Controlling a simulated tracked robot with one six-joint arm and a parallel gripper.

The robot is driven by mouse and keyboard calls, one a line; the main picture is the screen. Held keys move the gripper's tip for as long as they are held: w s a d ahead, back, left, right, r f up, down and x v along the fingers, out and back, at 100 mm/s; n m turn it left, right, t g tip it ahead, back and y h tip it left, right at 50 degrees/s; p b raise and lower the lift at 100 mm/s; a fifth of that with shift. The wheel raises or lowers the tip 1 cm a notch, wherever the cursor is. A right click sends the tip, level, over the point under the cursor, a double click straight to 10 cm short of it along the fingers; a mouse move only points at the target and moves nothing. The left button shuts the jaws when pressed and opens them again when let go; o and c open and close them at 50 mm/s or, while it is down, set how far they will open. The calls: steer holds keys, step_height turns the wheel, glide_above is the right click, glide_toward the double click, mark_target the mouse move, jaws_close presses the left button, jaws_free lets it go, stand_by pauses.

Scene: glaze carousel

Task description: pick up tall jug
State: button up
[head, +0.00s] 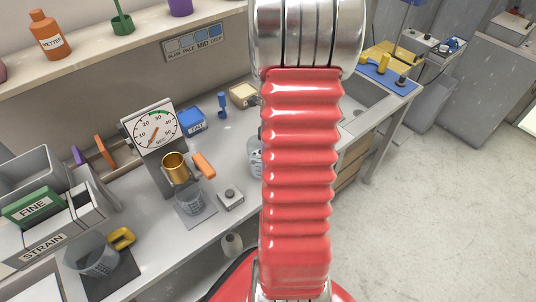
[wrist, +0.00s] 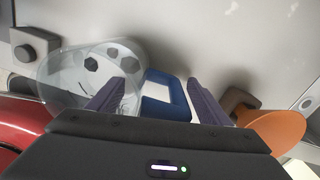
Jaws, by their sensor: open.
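In the wrist view, a clear jug (wrist: 75,80) with dark markings stands at the left. Its blue handle (wrist: 166,98) lies between the fingers of my gripper (wrist: 155,82). The gripper is open, with one finger on each side of the handle; I cannot tell whether either touches. In the head view my red arm hides the gripper and most of a clear jug (head: 255,158), which seems to be this one.
A dial gauge (head: 155,132) stands behind the brass cup (head: 175,168). A small knob box (head: 230,198) sits near the bench's front edge. A blue container (head: 192,120) stands behind. An orange round object (wrist: 275,132) lies right of my gripper.

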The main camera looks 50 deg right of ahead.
steer(key=shift+c, duration=0.5)
steer(key=c, duration=1.6)
steer(key=shift+r, duration=0.2)
steer(key=shift+r, duration=4.8)
